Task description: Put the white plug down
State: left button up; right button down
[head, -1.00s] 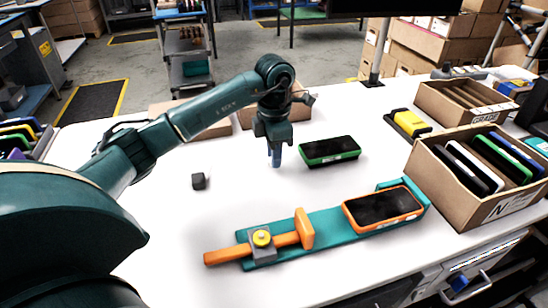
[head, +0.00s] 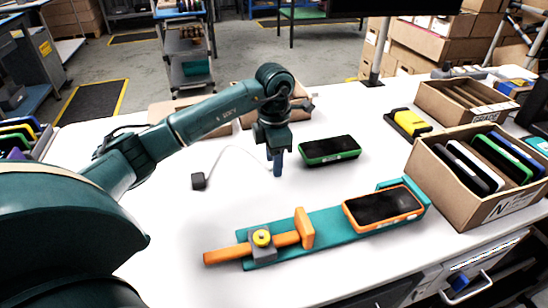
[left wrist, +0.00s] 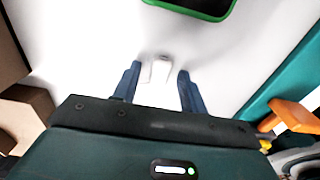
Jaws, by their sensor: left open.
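The white plug (left wrist: 160,70) shows in the left wrist view between the two blue fingers of my left gripper (left wrist: 156,84), with a gap to each finger. It appears to rest on the white table. In the head view my left gripper (head: 277,166) points down close to the table, and its fingers mostly hide the plug. A thin white cable (head: 232,148) arcs over the table from a small dark block (head: 198,181) to the fingertips. My left gripper is open. My right gripper is not in view.
A green-edged phone (head: 329,150) lies right of the gripper. A teal fixture (head: 333,229) with an orange clamp (head: 304,228) holds an orange phone (head: 383,208) in front. Cardboard boxes (head: 445,190) stand at the right. The table left of the fixture is clear.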

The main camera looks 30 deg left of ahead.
pick_arm(q)
notch_tip(320, 180, up, 12)
jog(key=shift+r+p, duration=0.15)
jog(key=shift+p, duration=0.3)
jog(key=shift+d, duration=0.1)
dwell(0.6)
